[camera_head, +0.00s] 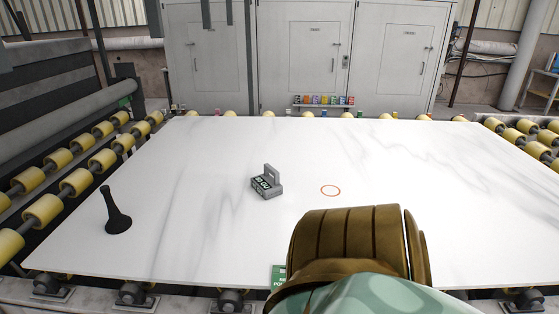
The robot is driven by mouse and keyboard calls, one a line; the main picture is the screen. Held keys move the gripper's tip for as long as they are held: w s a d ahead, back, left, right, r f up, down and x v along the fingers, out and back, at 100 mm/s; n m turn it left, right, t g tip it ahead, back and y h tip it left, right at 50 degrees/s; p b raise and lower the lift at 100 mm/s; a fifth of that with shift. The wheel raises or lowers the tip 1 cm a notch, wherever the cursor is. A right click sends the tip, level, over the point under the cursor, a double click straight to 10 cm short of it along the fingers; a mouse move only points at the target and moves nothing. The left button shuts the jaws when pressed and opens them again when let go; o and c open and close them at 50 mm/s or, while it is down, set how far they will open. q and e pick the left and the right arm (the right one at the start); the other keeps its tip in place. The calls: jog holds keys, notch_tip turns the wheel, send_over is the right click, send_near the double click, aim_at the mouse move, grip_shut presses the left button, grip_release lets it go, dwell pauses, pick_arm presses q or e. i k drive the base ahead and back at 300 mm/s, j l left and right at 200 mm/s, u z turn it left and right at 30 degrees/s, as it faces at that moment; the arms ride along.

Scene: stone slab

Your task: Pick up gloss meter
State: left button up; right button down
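The gloss meter (266,185) is a small grey box with a raised handle and a dark front with light markings. It stands upright on the white stone slab (200,240), a little left of the middle in the head view. Nothing touches it. A brown ribbed form with a pale green patterned part comes in from the bottom, right of the middle. It looks like the back of my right gripper (385,235); its fingertips and grip are not clear. It is nearer to me than the meter and apart from it. My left gripper is not in view.
A black tool with a flared base (117,214) stands at the left. Yellow rollers (43,209) line the sides. Small coloured items (323,101) are at the back. The slab is otherwise mostly bare.

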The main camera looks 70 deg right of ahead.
aim_at(268, 187)
jog(key=z, duration=0.45)
jog(key=k+z, duration=0.1)
jog(key=z, duration=0.35)
jog(key=l+z, duration=0.1)
jog(key=z, duration=0.35)
jog(key=k+l+z, duration=0.1)
jog(key=z, duration=0.3)
jog(key=i+j+z, duration=0.75)
jog(key=k+z, duration=0.25)
jog(key=k+l+z, duration=0.1)
jog(key=z, duration=0.2)
